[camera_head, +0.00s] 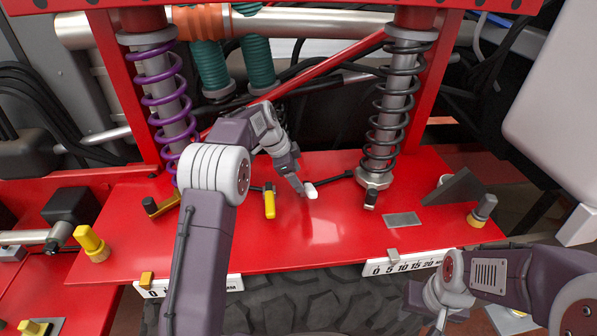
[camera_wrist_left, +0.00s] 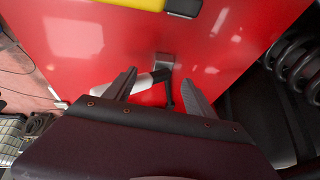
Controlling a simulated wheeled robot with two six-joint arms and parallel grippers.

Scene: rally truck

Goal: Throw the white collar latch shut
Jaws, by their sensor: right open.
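The white collar latch (camera_head: 311,190) is a short white lever on the red plate, between the two coil springs. In the left wrist view the white latch (camera_wrist_left: 138,84) lies across the red surface by a grey bracket (camera_wrist_left: 164,61), with a thin dark rod beside it. My left gripper (camera_head: 303,188) is right at the white latch. In the left wrist view its two fingers (camera_wrist_left: 157,84) are spread apart, and the left finger hides part of the latch. Contact cannot be told. My right gripper (camera_head: 436,318) is low at the right, open, far from the latch.
A yellow lever (camera_head: 269,203) stands just left of the white latch. A purple spring (camera_head: 162,95) and a black spring (camera_head: 396,100) rise at either side. A grey wedge (camera_head: 455,189) and a yellow-based knob (camera_head: 482,211) are at the right. The front middle plate is clear.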

